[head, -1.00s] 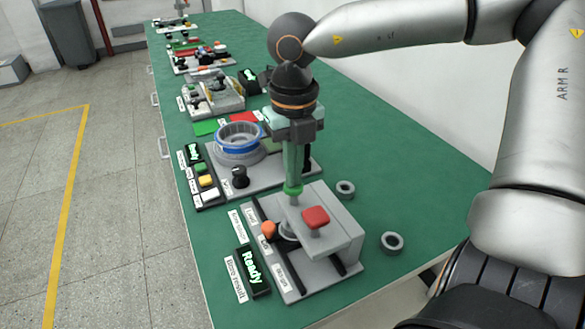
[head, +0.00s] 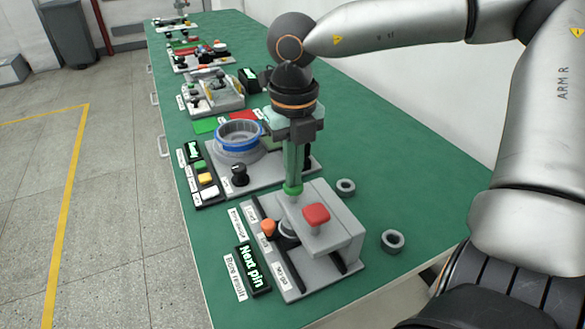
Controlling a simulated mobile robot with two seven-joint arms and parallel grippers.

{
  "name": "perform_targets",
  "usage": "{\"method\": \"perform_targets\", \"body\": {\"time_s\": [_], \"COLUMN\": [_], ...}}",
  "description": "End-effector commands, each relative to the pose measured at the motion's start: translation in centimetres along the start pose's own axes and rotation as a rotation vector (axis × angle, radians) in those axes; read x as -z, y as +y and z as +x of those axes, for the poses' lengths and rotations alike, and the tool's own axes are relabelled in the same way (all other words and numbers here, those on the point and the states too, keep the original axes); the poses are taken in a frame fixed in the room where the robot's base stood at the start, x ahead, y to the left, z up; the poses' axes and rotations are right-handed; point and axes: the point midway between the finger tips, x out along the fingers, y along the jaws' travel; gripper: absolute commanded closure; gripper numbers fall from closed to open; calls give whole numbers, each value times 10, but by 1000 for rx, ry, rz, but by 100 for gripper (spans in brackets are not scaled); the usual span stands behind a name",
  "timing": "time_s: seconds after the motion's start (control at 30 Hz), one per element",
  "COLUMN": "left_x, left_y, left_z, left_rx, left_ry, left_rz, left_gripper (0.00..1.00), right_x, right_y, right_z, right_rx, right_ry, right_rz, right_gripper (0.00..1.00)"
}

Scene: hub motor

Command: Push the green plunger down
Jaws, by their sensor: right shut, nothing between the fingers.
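The green plunger (head: 293,189) shows as a green cap on the grey fixture (head: 335,232) at the front of the bench. My right gripper (head: 292,180) points straight down over it, its fingers shut with nothing between them. The fingertips are at the top of the green cap and seem to touch it. They hide part of the plunger, so its depth is hard to tell. The display (head: 253,267) by the fixture reads "Next pin". My left gripper is out of view.
A red button (head: 316,214) and an orange knob (head: 268,228) are on the fixture. Two grey rings (head: 345,187) (head: 392,241) lie to its right. A station with a blue ring (head: 239,137) stands close behind.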

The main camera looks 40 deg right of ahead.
Motion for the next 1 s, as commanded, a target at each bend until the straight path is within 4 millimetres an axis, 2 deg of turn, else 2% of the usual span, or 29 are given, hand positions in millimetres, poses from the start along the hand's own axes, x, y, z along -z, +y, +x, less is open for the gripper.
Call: {"method": "perform_targets", "body": {"time_s": [1.0], "left_x": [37], "left_y": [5], "left_z": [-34], "left_rx": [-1], "left_ry": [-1], "left_rz": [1], "left_gripper": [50], "right_x": [0], "right_y": [0], "right_z": [-79], "right_rx": [1], "right_ry": [-1], "right_rz": [0], "right_gripper": [100]}}
